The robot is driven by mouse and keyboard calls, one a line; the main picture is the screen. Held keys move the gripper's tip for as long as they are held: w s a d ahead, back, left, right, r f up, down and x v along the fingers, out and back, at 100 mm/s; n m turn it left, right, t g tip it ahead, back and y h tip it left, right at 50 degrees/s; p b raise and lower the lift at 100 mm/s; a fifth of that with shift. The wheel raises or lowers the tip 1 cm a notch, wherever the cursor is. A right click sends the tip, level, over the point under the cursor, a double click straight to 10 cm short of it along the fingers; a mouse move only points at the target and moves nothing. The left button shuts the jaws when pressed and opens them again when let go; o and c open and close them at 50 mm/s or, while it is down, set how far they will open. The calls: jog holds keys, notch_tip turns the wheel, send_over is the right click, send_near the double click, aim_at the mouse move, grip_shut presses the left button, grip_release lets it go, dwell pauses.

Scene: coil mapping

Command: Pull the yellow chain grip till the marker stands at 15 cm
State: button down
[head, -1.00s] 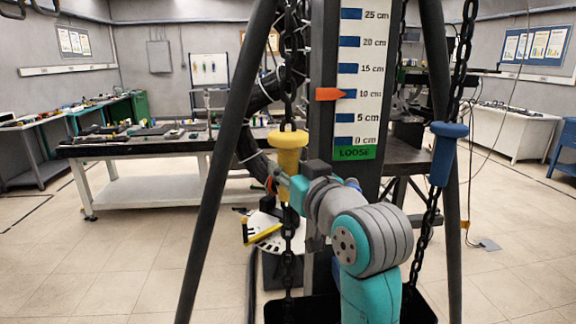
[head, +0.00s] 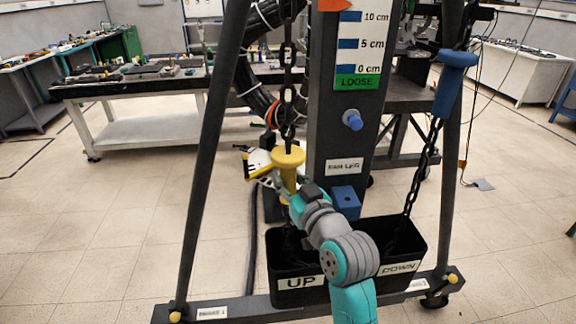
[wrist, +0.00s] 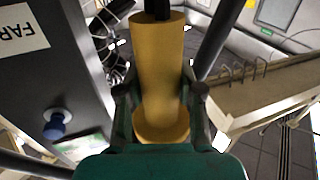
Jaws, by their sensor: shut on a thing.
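My gripper (head: 284,183) is shut on the yellow chain grip (head: 288,158), above the black bin and left of the column. In the wrist view the yellow grip (wrist: 158,70) stands between my two fingers (wrist: 160,98), with dark chain at its top end. The orange marker (head: 333,4) is at the top edge of the head view, partly cut off, a little above the 10 cm mark on the white scale (head: 358,45). The 15 cm mark is out of view. A green LOOSE label (head: 358,82) sits below 0 cm.
A blue chain grip (head: 454,84) hangs right of the column. The black bin (head: 350,235), labelled UP and DOWN, stands below. Frame legs (head: 205,170) flank both sides. A blue knob (head: 353,120) and blue block (head: 345,203) stick out from the column.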

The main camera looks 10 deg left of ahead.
jog(key=shift+f, duration=0.25)
jog(key=c, duration=0.7)
grip_release()
jog(key=shift+d, duration=0.1)
jog(key=v, duration=1.1)
jog(key=shift+s+d, duration=0.2)
jog(key=shift+s, duration=0.15)
